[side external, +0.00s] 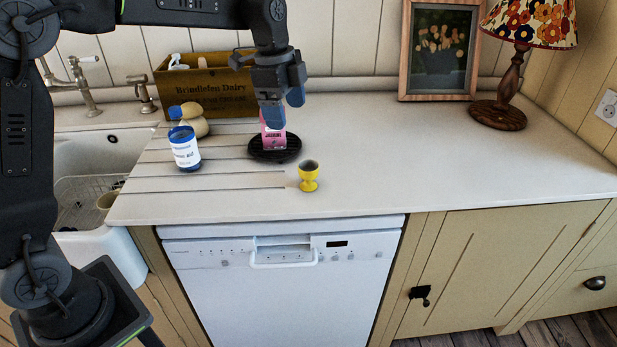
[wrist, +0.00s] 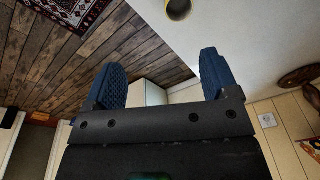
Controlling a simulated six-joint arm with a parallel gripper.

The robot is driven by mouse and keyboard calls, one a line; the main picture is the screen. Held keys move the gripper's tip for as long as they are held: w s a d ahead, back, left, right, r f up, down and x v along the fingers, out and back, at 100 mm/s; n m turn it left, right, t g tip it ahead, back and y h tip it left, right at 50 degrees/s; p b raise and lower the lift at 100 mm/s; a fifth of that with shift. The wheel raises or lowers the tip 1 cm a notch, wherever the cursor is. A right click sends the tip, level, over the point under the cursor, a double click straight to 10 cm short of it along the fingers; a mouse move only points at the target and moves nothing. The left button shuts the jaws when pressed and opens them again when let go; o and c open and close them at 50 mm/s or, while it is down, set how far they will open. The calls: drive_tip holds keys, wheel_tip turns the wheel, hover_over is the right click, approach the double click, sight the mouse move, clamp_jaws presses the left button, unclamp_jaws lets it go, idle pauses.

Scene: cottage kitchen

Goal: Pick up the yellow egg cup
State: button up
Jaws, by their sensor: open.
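The yellow egg cup (side external: 309,176) stands upright on the white worktop, near its front edge, in the side view. In the wrist view the egg cup (wrist: 178,9) shows at the top edge, partly cut off, beyond the fingertips. My gripper (side external: 281,108) is above the worktop, behind and to the left of the egg cup, with its blue fingers pointing down. In the wrist view my gripper (wrist: 163,78) has its two blue fingers spread wide with nothing between them. It is apart from the egg cup.
A pink carton (side external: 272,136) stands on a black trivet (side external: 262,153) behind my fingers. A lamp (side external: 500,112) and picture frame (side external: 403,62) stand back right. The worktop's right side is clear.

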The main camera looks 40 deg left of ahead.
sight(309, 173)
drive_tip(key=w+f+m, duration=0.1)
drive_tip(key=f, duration=0.5)
drive_tip(key=w+d+f+m, duration=0.1)
drive_tip(key=w+f, duration=0.1)
drive_tip(key=f, duration=0.3)
drive_tip(key=w+d+f+m+g, duration=0.1)
drive_tip(key=f, duration=0.5)
drive_tip(key=shift+w+f, duration=0.35)
drive_tip(key=shift+c, duration=0.3)
drive_tip(key=c, duration=1)
drive_tip(key=shift+o, duration=0.2)
drive_tip(key=shift+r, duration=0.2)
